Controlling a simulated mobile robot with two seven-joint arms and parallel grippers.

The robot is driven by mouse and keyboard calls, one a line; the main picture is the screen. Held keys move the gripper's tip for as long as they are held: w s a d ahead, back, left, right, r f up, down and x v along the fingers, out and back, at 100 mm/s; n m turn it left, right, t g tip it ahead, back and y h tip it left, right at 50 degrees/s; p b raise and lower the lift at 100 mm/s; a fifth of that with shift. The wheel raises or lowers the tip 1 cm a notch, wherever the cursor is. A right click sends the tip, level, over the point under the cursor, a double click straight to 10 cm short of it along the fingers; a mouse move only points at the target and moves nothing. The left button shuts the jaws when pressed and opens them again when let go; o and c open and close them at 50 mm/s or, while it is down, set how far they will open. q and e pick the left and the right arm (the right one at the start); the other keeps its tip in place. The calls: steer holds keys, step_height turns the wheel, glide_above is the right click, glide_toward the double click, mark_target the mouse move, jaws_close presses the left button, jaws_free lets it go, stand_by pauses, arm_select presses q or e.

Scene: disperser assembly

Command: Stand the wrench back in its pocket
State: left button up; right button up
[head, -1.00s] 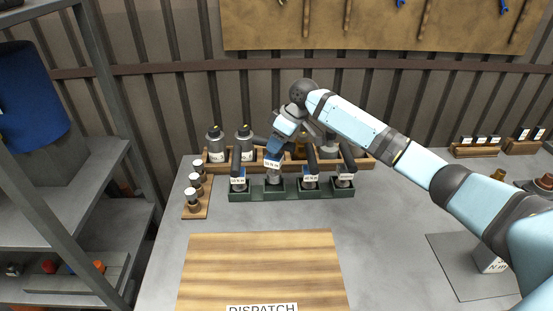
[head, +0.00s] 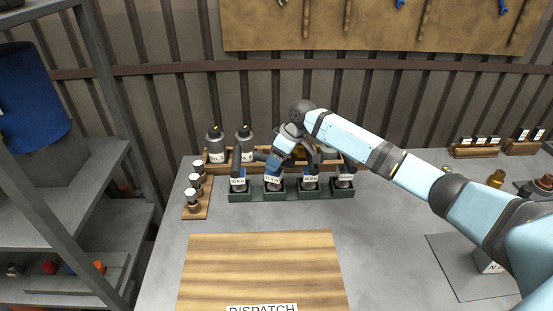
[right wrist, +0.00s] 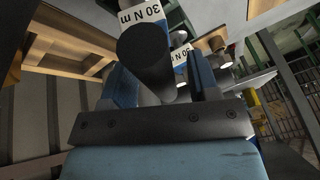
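The wrench (head: 273,182) has a dark handle and a white torque label. It stands in the second pocket from the left of the green rack (head: 293,195), among similar labelled wrenches. Its lower end is hidden in the pocket. My right gripper (head: 275,166) is around it from above, at about label height. In the right wrist view the dark handle (right wrist: 148,52) lies between the two blue fingers (right wrist: 162,78), with a "30 N m" label above it. The gripper looks shut on the wrench. My left gripper is not in view.
Neighbouring wrenches (head: 238,184) (head: 310,183) stand close on both sides. A wooden rack with grey bottles (head: 215,143) is behind. The wooden dispatch board (head: 262,268) in front is bare.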

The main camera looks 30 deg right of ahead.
steer(key=v, duration=1.2)
stand_by(0.5)
